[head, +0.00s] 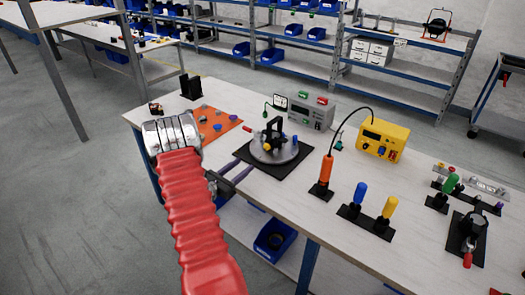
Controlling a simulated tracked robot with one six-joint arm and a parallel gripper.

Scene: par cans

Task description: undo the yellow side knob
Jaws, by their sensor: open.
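A black fixture (273,131) stands upright on a round grey plate (262,157) on a black mat (293,170). A small yellow knob (267,147) shows low on the side of the fixture that faces me. My gripper (244,166) is open, its two dark fingers apart and pointing at the plate from the left. The fingertips are near the plate's left edge, and I see nothing between them. I cannot tell how far they are from the knob in depth. My red arm hides part of the table's front edge.
An orange board (214,124) with small knobs lies to the left. A grey instrument box (311,110) and a yellow box (384,139) stand behind. An orange-handled tool (326,171) stands right of the mat, with blue (360,192) and yellow (389,206) handles beyond it.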

